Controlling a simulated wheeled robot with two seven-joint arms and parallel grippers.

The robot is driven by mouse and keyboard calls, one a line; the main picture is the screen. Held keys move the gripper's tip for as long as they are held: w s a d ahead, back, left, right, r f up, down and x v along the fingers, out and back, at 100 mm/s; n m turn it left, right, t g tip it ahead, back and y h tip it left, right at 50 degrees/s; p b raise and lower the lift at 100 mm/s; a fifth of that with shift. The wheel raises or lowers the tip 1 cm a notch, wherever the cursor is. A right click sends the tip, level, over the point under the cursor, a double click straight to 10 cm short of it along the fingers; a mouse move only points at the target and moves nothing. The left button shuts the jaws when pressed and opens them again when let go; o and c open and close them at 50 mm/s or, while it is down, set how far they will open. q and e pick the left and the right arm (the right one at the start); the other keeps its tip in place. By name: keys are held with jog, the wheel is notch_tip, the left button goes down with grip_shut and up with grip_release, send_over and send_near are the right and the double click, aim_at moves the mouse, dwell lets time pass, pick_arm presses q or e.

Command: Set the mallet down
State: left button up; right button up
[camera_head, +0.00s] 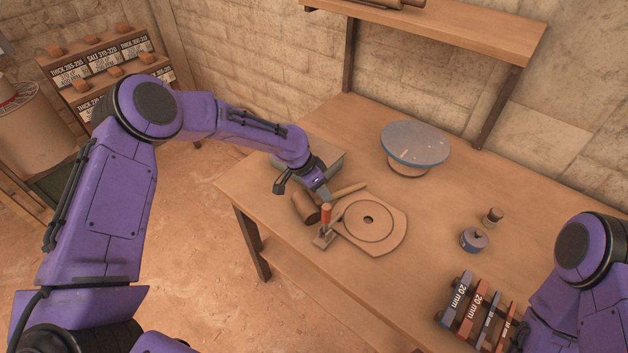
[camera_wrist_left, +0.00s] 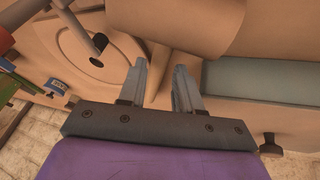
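The mallet's wooden head (camera_head: 306,208) is near the table's left front edge in the head view, with its pale handle (camera_head: 350,189) pointing right. My left gripper (camera_head: 325,195) is at the handle, close to the head. In the left wrist view the mallet head (camera_wrist_left: 180,22) fills the top. I cannot tell whether the mallet touches the table. My right arm is at the lower right; its gripper is out of view.
A grey tray (camera_head: 333,160) lies behind. A blue-topped turntable (camera_head: 415,145), a blue roll (camera_head: 474,240) and marked 20 mm bars (camera_head: 466,303) stand farther right. The table middle (camera_head: 440,205) is clear.

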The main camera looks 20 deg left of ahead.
pick_arm(q)
jog(key=shift+o, duration=0.2)
jog(key=b+v, duration=0.1)
jog(key=v, duration=0.8)
jog(key=shift+s+d+f, duration=0.15)
jog(key=shift+f, duration=0.25)
jog(key=shift+s+d+f, duration=0.15)
jog(key=shift+s+f, duration=0.05)
jog(key=shift+f, duration=0.25)
jog(key=w+d+g+y+b, duration=0.1)
jog(key=w+d+g+y, duration=0.1)
jog(key=w+g+y, duration=0.15)
jog(key=shift+h, duration=0.25)
jog(key=f+p, duration=0.1)
jog(key=f, duration=0.2)
jog(key=s+f+p, duration=0.1)
jog(key=f, duration=0.1)
jog(key=d+f+p, duration=0.1)
jog(key=f, duration=0.2)
jog(key=shift+s+f, duration=0.35)
jog(key=shift+s, duration=0.05)
jog(key=shift+f, duration=0.2)
jog(key=shift+d, duration=0.1)
grip_shut()
